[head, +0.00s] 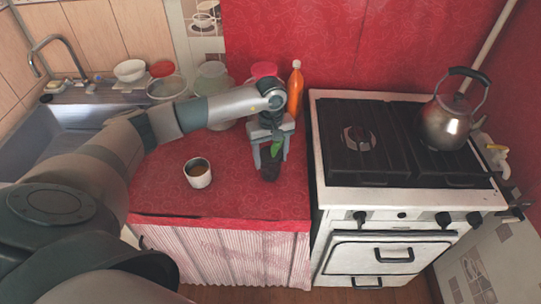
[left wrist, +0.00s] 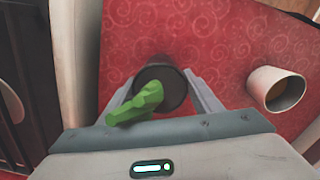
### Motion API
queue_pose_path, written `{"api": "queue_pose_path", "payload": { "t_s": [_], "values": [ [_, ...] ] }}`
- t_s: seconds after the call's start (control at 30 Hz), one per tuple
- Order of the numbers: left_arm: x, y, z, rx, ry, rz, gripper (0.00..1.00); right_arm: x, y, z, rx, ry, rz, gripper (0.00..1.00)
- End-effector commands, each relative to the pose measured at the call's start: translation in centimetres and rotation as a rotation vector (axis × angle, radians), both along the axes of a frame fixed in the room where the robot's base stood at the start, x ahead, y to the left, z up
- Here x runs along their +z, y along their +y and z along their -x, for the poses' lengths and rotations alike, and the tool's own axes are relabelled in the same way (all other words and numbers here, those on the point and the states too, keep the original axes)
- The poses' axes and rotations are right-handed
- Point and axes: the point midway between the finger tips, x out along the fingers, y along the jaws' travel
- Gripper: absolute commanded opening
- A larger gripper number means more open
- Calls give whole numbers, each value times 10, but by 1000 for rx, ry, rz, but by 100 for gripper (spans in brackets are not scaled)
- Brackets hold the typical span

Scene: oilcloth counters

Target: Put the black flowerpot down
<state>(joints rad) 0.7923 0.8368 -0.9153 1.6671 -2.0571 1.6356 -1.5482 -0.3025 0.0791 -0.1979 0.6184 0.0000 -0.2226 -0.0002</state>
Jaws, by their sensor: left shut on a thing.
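The black flowerpot (head: 270,172) is small and dark, with a green plant (head: 275,149) standing up out of it. My left gripper (head: 270,160) is above the red counter (head: 235,195) and shut on the flowerpot. In the left wrist view the round dark pot (left wrist: 176,92) lies between the two fingers (left wrist: 165,95), with the green plant (left wrist: 138,104) in front of part of it. The pot is over the red patterned counter cloth; I cannot tell whether its base touches the cloth. My right gripper is not in view.
An orange bottle (head: 295,90) and jars stand behind. The white stove (head: 405,200) with a kettle (head: 446,122) is to the right. The sink (head: 75,125) is left. Red cloth around the pot is clear.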

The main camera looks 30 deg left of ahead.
Motion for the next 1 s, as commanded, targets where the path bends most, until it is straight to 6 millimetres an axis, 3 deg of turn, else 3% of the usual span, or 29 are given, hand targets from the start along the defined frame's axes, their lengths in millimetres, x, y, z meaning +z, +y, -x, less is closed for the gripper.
{"api": "queue_pose_path", "payload": {
  "t_s": [0.3,0.33,0.4,0.87,1.0],
  "values": [
    [-3,0,0,0,-1,-1,29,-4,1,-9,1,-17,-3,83],
    [-3,0,0,0,1,-1,63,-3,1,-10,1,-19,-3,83],
    [-2,0,0,0,1,-1,77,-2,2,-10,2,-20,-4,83],
    [2,0,0,1,1,-1,77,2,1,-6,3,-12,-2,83],
    [11,1,-1,1,-3,-1,77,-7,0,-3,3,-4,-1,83]
  ]
}}
